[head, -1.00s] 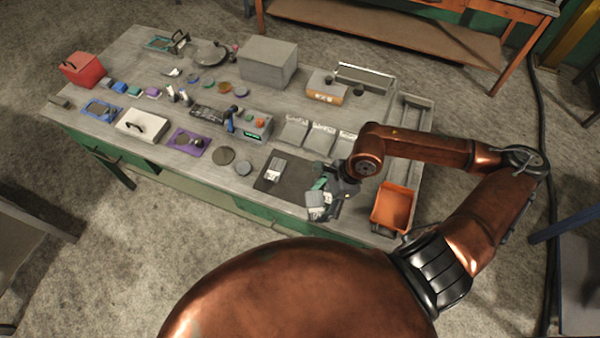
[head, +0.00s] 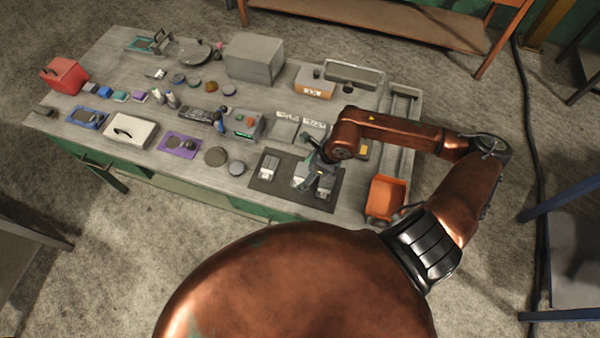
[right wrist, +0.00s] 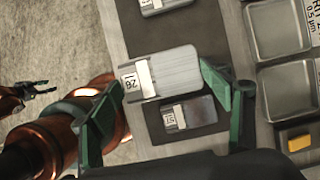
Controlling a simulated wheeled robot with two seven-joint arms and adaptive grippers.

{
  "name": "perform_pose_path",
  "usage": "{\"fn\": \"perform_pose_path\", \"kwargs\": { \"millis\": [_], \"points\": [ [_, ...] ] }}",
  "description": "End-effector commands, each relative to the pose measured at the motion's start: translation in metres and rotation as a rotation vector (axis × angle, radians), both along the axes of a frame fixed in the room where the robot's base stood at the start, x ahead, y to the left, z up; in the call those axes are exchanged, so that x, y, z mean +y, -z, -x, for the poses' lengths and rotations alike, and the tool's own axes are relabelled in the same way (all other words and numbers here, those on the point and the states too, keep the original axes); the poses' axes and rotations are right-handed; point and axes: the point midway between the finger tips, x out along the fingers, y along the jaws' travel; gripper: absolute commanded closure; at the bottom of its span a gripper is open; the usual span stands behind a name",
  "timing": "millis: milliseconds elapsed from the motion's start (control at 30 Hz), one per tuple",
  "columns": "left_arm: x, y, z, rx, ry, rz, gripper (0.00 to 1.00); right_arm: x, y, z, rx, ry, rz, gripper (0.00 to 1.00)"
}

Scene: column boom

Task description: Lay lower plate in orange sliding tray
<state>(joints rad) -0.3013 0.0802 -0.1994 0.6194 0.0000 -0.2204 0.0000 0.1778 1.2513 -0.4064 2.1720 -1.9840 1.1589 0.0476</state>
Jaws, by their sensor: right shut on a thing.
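My right gripper (head: 318,172) is shut on a grey metal plate (right wrist: 170,74) with a white label reading 28. In the right wrist view the plate sits between the two green fingers (right wrist: 162,88). It is over a dark mat (head: 281,190); I cannot tell whether it touches anything below. A second labelled plate (right wrist: 190,113) lies on the mat beside it, partly covered. A third plate (head: 268,167) lies at the mat's left. The orange sliding tray (head: 386,198) is at the table's right end and looks empty.
A long grey rail frame (head: 402,120) runs behind the orange tray. Round discs (head: 216,156) and a purple tray (head: 180,144) are left of the mat.

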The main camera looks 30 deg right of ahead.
Motion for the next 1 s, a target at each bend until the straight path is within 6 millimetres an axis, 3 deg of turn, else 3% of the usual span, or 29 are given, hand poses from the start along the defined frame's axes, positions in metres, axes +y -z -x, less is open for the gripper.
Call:
{"fn": "perform_pose_path", "kwargs": {
  "millis": [100, 300, 533, 800, 1000],
  "points": [
    [0.000, -0.004, -0.001, -0.002, 0.000, 0.000, 0.60, -0.002, 0.021, -0.018, 0.001, 0.002, -0.004, 0.75],
    [0.000, -0.006, -0.002, -0.003, 0.001, 0.000, 0.60, -0.005, 0.044, -0.037, -0.001, -0.001, -0.004, 0.75],
    [0.000, -0.007, -0.003, -0.004, 0.001, 0.000, 0.60, -0.007, 0.055, -0.045, 0.000, -0.002, -0.003, 0.75],
    [-0.001, -0.015, -0.004, -0.006, 0.001, 0.001, 0.60, -0.007, 0.085, -0.046, 0.000, -0.003, -0.003, 0.75],
    [-0.001, -0.014, -0.004, -0.006, 0.001, 0.001, 0.60, -0.007, 0.086, -0.045, -0.001, -0.004, -0.002, 0.75]
  ]
}}
